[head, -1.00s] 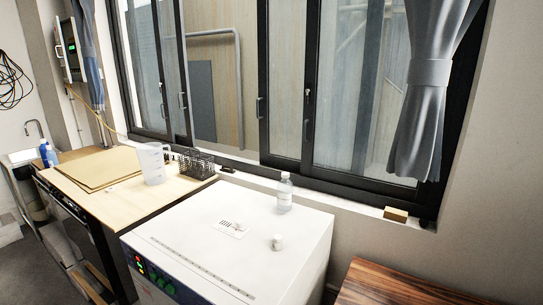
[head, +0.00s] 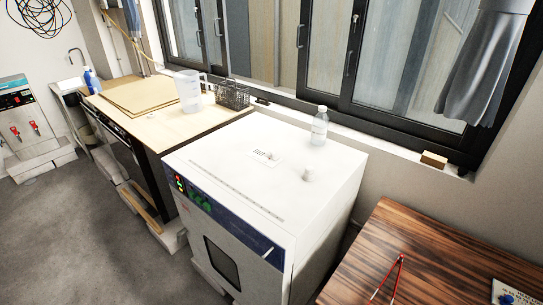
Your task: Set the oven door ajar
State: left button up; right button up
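The drying oven (head: 300,232) is a white box in the middle of the head view, with a dark control strip (head: 233,208) and green and red lights on its front. Its front door (head: 207,245) has a dark window (head: 221,263) and looks shut, though its lower part is cut off by the frame. A small light-coloured bar, perhaps the handle (head: 268,252), shows near the front's upper right. Neither of my grippers is in view.
A wooden table (head: 420,260) with red tongs (head: 392,278) stands to the right. A light worktop (head: 150,125) with a jug (head: 189,92) and a black wire basket (head: 232,95) is behind left. Grey floor (head: 90,225) lies open at front left.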

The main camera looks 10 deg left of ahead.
aim_at(249, 279)
jog(key=u, duration=3.15)
jog(key=i, duration=1.2)
jog(key=z, duration=3.55)
